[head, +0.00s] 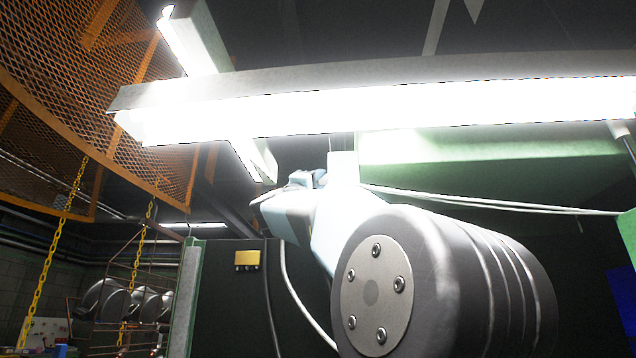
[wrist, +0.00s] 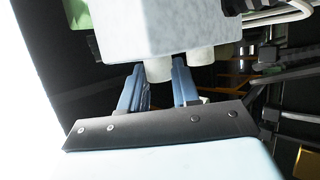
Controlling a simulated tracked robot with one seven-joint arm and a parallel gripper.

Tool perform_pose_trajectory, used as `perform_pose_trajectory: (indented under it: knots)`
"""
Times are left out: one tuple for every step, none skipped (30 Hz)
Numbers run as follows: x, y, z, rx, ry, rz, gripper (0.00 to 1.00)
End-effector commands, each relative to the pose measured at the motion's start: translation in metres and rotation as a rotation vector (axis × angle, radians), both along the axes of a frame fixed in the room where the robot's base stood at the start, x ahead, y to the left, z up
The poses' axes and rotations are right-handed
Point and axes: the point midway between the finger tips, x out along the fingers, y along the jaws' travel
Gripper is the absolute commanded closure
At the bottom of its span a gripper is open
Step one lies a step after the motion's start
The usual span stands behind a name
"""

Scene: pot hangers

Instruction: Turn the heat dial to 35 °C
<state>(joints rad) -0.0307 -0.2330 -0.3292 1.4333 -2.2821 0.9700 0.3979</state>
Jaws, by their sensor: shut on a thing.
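A pale box (wrist: 165,28) shows at the top of the wrist view. Two short round white knobs stick out of its lower side, a left knob (wrist: 159,70) and a right knob (wrist: 201,58). My gripper (wrist: 160,77) has its blue fingers on either side of the left knob and is shut on it. No scale or temperature marking is readable, so I cannot tell the dial's setting. In the head view a pale box (head: 343,166) hangs under the bright lamp, beside the far end of my arm; my fingertips are not clear there.
A long bright lamp (head: 380,112) crosses above my arm. A green panel (head: 500,160) and pale cables (head: 480,205) lie to the right. An orange mesh guard (head: 90,90), yellow chains (head: 52,245) and a rack of pots (head: 105,300) are at the left.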

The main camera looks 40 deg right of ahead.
Motion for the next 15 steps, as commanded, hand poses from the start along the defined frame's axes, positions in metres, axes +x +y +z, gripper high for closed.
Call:
perform_pose_trajectory:
  knots:
    - [0.0006,-0.0007,-0.0011,0.002,0.002,0.000,0.87]
    - [0.0007,-0.0007,-0.0011,0.002,0.002,0.000,0.90]
    - [0.0007,-0.0008,-0.0012,0.002,0.001,-0.001,0.93]
    - [0.0007,-0.0009,-0.0013,0.002,0.001,-0.001,0.96]
    - [0.0007,-0.0009,-0.0013,0.002,0.001,-0.001,0.99]
    - [0.0007,-0.0009,-0.0014,0.002,0.002,-0.001,1.00]
    - [0.0008,-0.0010,-0.0014,0.003,0.002,-0.001,1.00]
    - [0.0008,-0.0010,-0.0014,0.004,0.003,-0.001,1.00]
    - [0.0007,-0.0011,-0.0015,0.005,0.004,-0.001,1.00]
    - [0.0007,-0.0010,-0.0015,0.007,0.005,-0.001,1.00]
    - [0.0006,-0.0010,-0.0014,0.010,0.007,0.000,1.00]
    - [0.0005,-0.0009,-0.0013,0.014,0.011,-0.001,1.00]
    - [0.0004,-0.0008,-0.0011,0.018,0.016,-0.001,1.00]
    - [0.0002,-0.0008,-0.0011,0.026,0.020,-0.001,1.00]
    - [-0.0001,-0.0007,-0.0008,0.034,0.027,-0.001,1.00]
